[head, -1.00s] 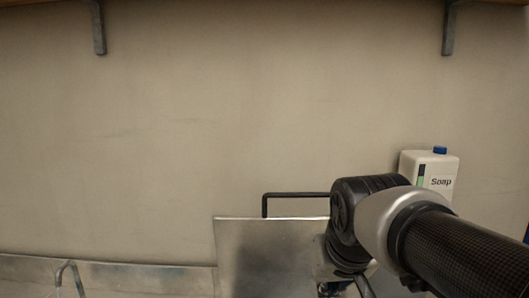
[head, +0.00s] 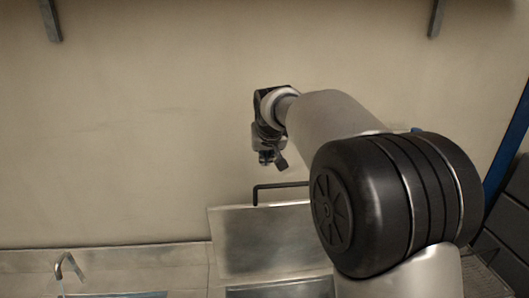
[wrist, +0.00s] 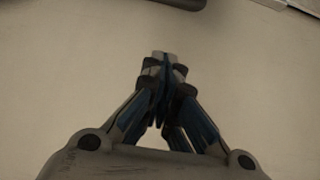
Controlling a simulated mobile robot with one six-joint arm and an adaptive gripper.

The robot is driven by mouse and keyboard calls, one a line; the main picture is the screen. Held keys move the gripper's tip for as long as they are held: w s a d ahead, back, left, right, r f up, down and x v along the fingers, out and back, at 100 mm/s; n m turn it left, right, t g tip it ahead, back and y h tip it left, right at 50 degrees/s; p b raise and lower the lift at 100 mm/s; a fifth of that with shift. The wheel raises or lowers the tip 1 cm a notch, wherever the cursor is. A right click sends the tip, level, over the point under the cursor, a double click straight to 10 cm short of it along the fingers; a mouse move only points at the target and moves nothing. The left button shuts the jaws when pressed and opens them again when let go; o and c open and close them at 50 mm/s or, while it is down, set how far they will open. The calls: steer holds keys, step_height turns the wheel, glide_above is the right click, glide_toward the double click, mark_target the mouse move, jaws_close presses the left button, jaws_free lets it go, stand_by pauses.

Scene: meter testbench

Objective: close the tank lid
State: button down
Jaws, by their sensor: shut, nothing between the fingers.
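The tank lid (head: 262,240) is a flat metal panel, standing raised against the wall in the lower middle of the head view. A black bar handle (head: 280,187) runs along its top edge; my arm hides the lid's right side. My gripper (head: 268,160) is in front of the wall, above the handle in the picture and apart from it. In the wrist view its fingers (wrist: 165,58) meet at the tips and hold nothing. A dark opening (head: 280,292) shows below the lid at the picture's bottom edge.
A metal tap (head: 67,266) stands on the counter (head: 140,256) at lower left. A blue post (head: 508,140) and dark panels (head: 508,215) are at the right. Shelf brackets (head: 50,20) hang at the top. The wall left of my gripper is clear.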

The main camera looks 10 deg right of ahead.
step_height(320, 180, down, 6)
steer(key=shift+w+f+p, duration=0.15)
steer(key=shift+p, duration=0.2)
steer(key=shift+f, duration=0.1)
stand_by(0.5)
